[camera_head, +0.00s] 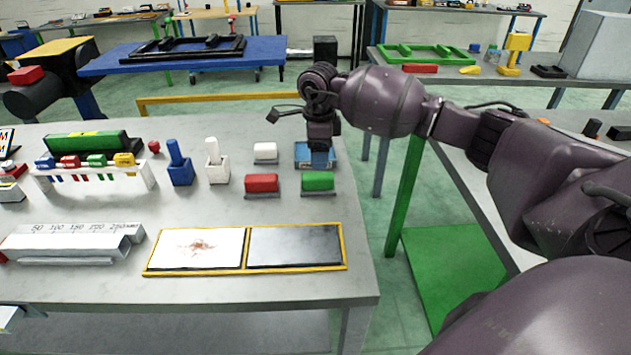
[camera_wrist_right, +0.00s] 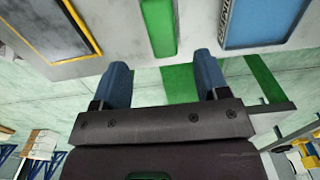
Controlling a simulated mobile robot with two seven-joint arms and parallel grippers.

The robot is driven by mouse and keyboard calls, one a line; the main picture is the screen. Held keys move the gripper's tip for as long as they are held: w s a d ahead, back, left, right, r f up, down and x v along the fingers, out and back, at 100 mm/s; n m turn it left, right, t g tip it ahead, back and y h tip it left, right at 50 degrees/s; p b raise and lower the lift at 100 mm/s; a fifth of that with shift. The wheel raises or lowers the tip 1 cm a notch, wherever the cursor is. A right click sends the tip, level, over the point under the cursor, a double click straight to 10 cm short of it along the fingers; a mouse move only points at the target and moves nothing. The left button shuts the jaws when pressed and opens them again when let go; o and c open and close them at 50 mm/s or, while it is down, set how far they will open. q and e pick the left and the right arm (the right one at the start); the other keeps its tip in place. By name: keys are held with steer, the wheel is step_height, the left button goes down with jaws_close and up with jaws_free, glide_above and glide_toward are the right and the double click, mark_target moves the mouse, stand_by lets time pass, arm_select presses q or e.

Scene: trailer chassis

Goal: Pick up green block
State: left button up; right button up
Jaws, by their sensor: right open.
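The green block (camera_head: 318,181) lies on a dark holder near the right edge of the grey table, right of a red block (camera_head: 262,183). My left gripper is in neither view.
A white block (camera_head: 265,152) and upright blue (camera_head: 178,165) and white (camera_head: 216,165) holders stand to the left. A yellow-framed panel (camera_head: 345,250) lies in front. The table's right edge is close.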

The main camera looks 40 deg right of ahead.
mark_target(318, 175)
step_height(318, 175, down, 8)
steer(key=shift+w+f, duration=0.15)
steer(key=shift+f, duration=0.1)
stand_by(0.4)
steer(key=c, duration=1.1)
step_height(318, 175, up, 20)
